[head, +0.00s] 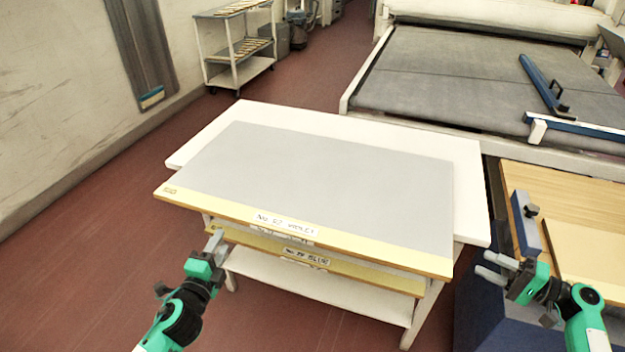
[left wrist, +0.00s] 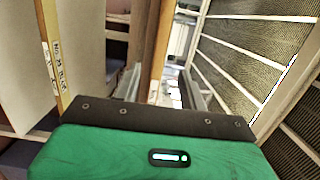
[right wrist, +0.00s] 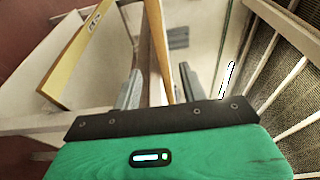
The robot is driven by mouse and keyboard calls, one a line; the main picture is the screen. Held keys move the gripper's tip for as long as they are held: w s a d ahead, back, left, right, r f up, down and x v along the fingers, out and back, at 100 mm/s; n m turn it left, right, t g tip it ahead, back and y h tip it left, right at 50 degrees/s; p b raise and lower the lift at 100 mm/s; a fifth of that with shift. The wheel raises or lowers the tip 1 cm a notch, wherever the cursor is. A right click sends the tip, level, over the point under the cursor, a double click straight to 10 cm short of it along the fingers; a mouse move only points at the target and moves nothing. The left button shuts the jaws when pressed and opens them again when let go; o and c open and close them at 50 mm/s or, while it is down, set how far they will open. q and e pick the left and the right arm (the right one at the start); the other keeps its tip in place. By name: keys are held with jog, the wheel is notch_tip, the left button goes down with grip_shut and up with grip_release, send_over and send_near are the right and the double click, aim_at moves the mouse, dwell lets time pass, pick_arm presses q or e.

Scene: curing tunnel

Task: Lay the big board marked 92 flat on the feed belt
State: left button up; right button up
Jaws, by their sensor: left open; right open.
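A big grey board (head: 330,175) with a yellow front strip lies flat on top of a white table (head: 215,145), overhanging its front edge. Its label (head: 286,222) is small and blurred; it seems to read 92. A second yellow-edged board (head: 340,268) with its own label sits below it. The grey feed belt (head: 440,75) is beyond the table at the upper right. My left gripper (head: 214,243) is open and empty, near the boards' left front. My right gripper (head: 492,266) is open and empty, just right of the boards' right front corner.
A blue bar with a handle (head: 545,82) lies across the belt's right side. A shelf cart (head: 235,50) stands at the back left. The red floor at left is clear.

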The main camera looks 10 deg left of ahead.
aim_at(240, 204)
jog(key=shift+r, duration=0.1)
pick_arm(q)
jog(key=w, duration=1.3)
jog(key=shift+w+a, duration=0.15)
jog(key=shift+w, duration=0.25)
pick_arm(e)
jog(key=x, duration=1.3)
jog(key=shift+w+a, duration=0.2)
jog(key=shift+a, duration=0.2)
pick_arm(q)
jog(key=shift+c, duration=0.2)
pick_arm(e)
jog(key=shift+c, duration=0.2)
pick_arm(q)
grip_shut()
pick_arm(e)
grip_shut()
pick_arm(q)
jog(key=shift+r, duration=0.2)
pick_arm(e)
jog(key=shift+r, duration=0.1)
